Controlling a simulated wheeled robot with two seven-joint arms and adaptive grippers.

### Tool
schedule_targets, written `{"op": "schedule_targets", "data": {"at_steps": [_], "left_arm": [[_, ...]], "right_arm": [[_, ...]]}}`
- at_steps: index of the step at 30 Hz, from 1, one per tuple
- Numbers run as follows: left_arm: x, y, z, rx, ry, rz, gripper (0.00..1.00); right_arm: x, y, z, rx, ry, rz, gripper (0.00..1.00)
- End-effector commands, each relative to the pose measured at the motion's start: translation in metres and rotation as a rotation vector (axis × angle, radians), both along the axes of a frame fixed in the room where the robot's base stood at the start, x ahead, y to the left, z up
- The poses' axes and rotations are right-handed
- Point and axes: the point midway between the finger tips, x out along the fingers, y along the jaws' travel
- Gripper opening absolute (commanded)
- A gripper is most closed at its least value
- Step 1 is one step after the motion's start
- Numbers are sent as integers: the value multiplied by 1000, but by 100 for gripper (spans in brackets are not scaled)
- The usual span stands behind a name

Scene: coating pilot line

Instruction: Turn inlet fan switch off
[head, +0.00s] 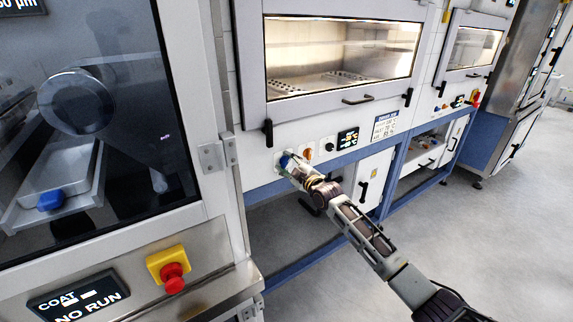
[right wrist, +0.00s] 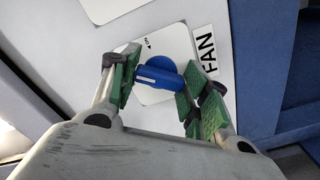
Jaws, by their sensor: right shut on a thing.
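The fan switch is a blue rotary knob (right wrist: 160,75) with a white mark on its handle. It sits on a white plate (right wrist: 150,45) with small lettering and an arrow, beside a label reading FAN (right wrist: 206,50). My right gripper (right wrist: 156,82) is shut on the knob, with green finger pads on either side of it. My left gripper is not in view.
An orange-red control (head: 308,154), a black knob (head: 330,147) and a display (head: 347,138) sit right of the gripper. A coating cabinet with a red emergency button (head: 174,277) stands at the left. The floor (head: 470,220) at right is clear.

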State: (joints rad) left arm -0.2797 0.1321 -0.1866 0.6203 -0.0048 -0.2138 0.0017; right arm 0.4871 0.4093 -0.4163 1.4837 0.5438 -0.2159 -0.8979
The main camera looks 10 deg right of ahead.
Motion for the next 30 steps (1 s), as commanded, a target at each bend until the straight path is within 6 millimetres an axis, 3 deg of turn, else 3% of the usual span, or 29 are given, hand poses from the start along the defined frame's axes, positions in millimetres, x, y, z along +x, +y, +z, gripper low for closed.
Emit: {"op": "schedule_targets", "data": {"at_steps": [1,23,24,30], "left_arm": [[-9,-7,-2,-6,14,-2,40],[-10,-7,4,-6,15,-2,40],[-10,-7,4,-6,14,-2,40],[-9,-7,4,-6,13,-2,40]], "right_arm": [[0,-2,-1,-41,-13,-1,16],[0,-1,-1,-589,-211,0,16],[0,-1,-1,-594,-213,0,49],[0,0,-1,-589,-212,0,71]]}}
